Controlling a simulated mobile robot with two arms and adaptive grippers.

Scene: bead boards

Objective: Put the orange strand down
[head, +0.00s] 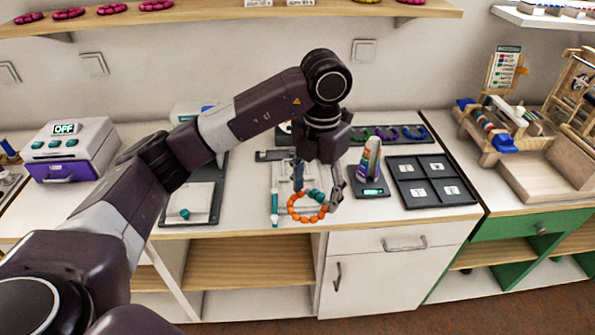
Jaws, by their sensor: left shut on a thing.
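The orange strand (294,212) is a loop of orange beads with several teal beads at its upper right. It shows near the front edge of the white counter (250,215). My left gripper (317,196) reaches down from above and is shut on the orange strand at its upper part. The fingers partly hide the strand's top. I cannot tell whether the strand's lower part touches the counter. My right gripper is not in view.
Left are a board with a teal knob (199,200) and a machine marked OFF (70,150). A wooden loom (510,120) stands far right.

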